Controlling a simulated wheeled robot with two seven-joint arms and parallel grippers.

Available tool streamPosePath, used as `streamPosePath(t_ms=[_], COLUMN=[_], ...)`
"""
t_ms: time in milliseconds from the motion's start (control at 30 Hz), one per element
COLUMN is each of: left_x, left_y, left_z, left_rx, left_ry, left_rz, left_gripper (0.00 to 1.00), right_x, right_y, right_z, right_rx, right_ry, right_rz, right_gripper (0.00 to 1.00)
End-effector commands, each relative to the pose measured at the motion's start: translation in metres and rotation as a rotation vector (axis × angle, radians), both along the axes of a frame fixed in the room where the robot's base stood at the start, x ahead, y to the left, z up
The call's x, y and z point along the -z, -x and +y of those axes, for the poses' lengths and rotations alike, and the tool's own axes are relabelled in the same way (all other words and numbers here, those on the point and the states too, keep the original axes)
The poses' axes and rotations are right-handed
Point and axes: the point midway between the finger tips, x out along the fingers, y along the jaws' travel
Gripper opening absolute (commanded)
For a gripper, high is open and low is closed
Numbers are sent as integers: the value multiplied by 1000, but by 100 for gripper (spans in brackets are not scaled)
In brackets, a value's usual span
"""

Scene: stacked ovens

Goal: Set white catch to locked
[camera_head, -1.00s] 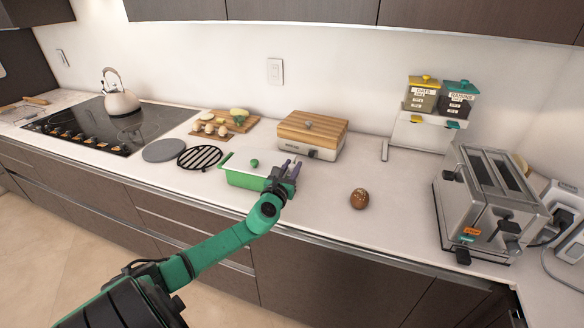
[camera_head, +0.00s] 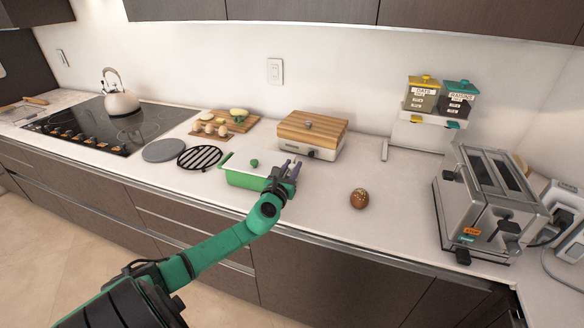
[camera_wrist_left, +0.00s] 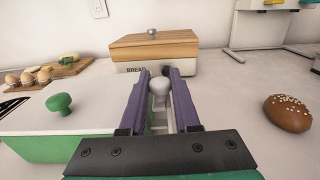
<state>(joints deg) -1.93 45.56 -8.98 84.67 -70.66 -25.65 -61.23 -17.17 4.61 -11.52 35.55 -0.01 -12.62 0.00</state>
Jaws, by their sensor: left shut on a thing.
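The white catch (camera_wrist_left: 159,88) is a pale rounded knob above a stepped pale piece, seen between my two purple fingers in the left wrist view. My left gripper (camera_wrist_left: 158,84) is shut on it; it also shows in the head view (camera_head: 289,169). There it is at the right end of a green box (camera_head: 245,181) with a white lid and a green knob (camera_head: 254,163). In the head view my gripper hides the catch. I cannot tell its setting. My right gripper is out of view.
A bread box (camera_head: 312,135) with a wooden lid stands just behind my gripper. A seeded bun (camera_head: 359,198) lies to the right, with clear counter around it. A black grate (camera_head: 199,156) is left of the green box. A toaster (camera_head: 490,205) stands at the far right.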

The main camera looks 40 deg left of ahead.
Motion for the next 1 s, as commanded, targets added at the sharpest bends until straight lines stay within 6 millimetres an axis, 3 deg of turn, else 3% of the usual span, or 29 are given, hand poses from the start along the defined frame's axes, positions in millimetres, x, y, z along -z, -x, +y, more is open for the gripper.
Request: streamPosePath(t_ms=[433,667,900,933,1000], left_x=[1,3,0,0,0], left_y=[0,9,9,9,9], left_z=[1,24,25,25,25], left_rx=[0,0,0,-1,-1], left_ry=[-1,-2,1,1,1], left_rz=[1,0,0,0,0], left_gripper=[0,0,0,38,60], right_x=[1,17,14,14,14], right_y=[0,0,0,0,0], right_z=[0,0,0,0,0], right_rx=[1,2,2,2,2], right_ry=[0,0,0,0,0], right_rz=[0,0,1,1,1], right_gripper=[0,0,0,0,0])
